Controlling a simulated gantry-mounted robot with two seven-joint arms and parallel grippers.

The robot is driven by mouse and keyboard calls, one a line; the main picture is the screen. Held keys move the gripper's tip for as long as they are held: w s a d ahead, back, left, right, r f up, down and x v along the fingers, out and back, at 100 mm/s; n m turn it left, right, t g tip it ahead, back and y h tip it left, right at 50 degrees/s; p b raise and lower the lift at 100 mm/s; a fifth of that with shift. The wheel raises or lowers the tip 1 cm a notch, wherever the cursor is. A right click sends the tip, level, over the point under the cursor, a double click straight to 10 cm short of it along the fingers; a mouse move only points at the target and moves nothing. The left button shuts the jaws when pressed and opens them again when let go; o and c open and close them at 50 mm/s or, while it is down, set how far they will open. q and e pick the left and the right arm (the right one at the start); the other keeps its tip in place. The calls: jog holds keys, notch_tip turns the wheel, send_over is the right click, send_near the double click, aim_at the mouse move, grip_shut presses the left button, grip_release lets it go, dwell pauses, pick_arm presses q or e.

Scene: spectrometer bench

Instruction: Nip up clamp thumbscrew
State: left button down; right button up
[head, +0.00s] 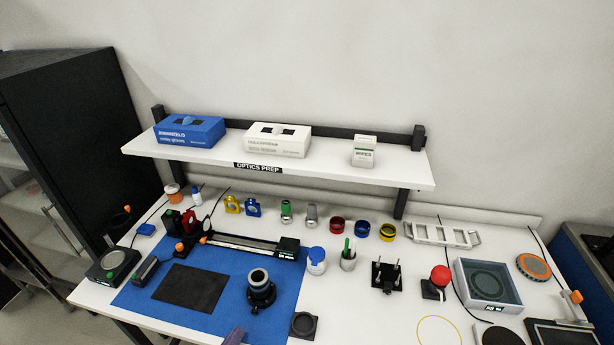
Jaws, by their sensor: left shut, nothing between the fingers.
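My left gripper (233,337) shows only as a small purple-grey tip at the bottom edge, over the front of the blue mat (140,298); it is shut and empty, apart from everything on the bench. A black ringed optic mount (261,289) stands upright on the mat, to the right of and beyond the tip. A black rail (245,247) lies behind it, with an orange knob (203,240) at its left end. Another orange knob (180,246) sits just left of that. I cannot tell which knob is the clamp thumbscrew. My right gripper is not in view.
A dark flat pad (191,288) lies on the mat. A white-and-blue bottle (316,261), a pen cup (348,260) and a small black square holder (303,325) stand right of the rail and mount. A shelf (300,165) with boxes overhangs the back.

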aim_at(247, 321)
pick_arm(q)
jog(key=shift+w+d+f, duration=0.1)
jog(key=shift+w, duration=0.35)
jog(key=b+x, duration=0.2)
jog(key=x, duration=0.1)
jog(key=shift+r, duration=0.3)
jog(key=shift+w+d+r+b, duration=0.1)
jog(key=shift+w+b, duration=0.15)
jog(key=shift+w, duration=0.5)
jog(key=shift+w+d+b, duration=0.15)
jog(key=shift+w+b, duration=0.1)
jog(key=shift+w, duration=0.45)
